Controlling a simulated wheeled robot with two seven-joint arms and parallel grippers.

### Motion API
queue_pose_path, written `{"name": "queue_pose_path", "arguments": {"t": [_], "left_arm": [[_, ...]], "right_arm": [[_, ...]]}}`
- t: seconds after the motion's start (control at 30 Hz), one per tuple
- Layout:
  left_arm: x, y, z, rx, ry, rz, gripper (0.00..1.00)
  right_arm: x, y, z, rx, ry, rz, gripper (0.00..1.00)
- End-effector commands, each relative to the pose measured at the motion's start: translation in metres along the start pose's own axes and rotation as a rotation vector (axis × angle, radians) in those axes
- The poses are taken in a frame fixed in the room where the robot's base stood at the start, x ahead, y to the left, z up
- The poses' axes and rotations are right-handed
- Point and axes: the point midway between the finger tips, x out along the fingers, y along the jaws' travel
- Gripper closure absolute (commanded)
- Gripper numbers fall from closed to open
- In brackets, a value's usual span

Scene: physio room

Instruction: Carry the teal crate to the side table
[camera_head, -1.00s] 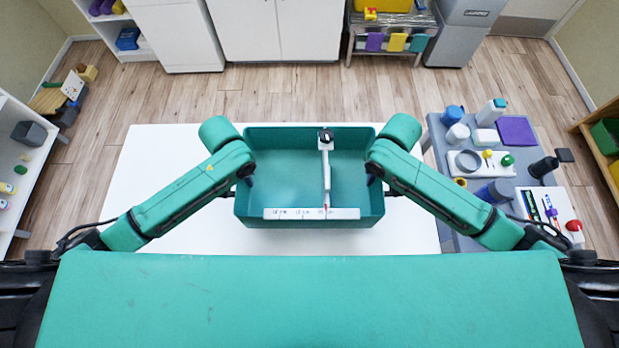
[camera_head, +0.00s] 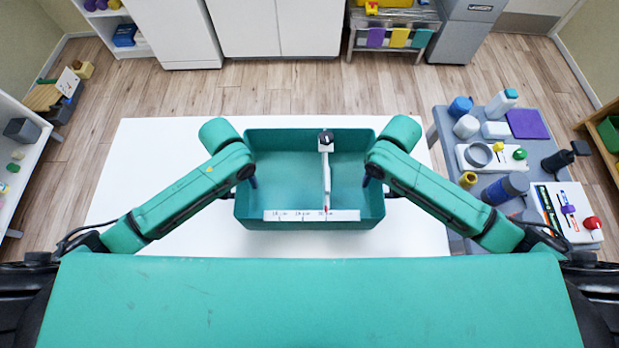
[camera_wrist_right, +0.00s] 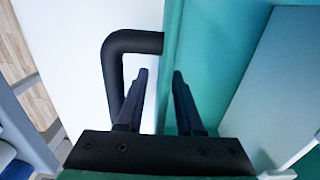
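The teal crate (camera_head: 275,170) is level in the middle of the head view, over a white table (camera_head: 150,190). A white upright piece (camera_head: 326,170) with a black top and a marked white strip (camera_head: 290,215) are in it. My left gripper (camera_head: 246,183) is at the crate's left wall, one dark finger showing inside. My right gripper (camera_head: 374,184) is at the right wall. In the right wrist view its fingers (camera_wrist_right: 160,100) straddle the wall beside a black handle (camera_wrist_right: 112,75). Both appear shut on the crate. The gap under the crate is hidden.
The white table's visible top is bare around the crate. A grey table (camera_head: 445,125) at the right is crowded with bottles, a purple mat (camera_head: 527,124) and trays. White cabinets (camera_head: 280,25) and a metal rack (camera_head: 350,45) stand at the back. A shelf is at the left.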

Motion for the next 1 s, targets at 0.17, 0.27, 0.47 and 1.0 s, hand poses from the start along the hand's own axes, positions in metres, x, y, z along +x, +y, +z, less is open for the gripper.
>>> {"name": "queue_pose_path", "arguments": {"t": [0.17, 0.27, 0.47, 1.0], "left_arm": [[-0.006, 0.000, -0.001, 0.000, 0.001, 0.001, 0.64], [-0.023, 0.000, -0.001, 0.001, 0.004, 0.001, 0.64], [-0.078, 0.001, -0.001, 0.001, 0.005, 0.002, 0.64], [-0.120, 0.000, 0.000, 0.000, 0.000, 0.000, 0.64]], "right_arm": [[0.000, 0.000, 0.000, 0.000, 0.000, 0.000, 0.64], [0.000, 0.000, 0.000, 0.000, 0.000, 0.000, 0.64], [0.000, 0.000, 0.000, 0.000, 0.000, 0.000, 0.64], [-0.053, -0.001, -0.001, -0.001, 0.006, -0.003, 0.64]]}}
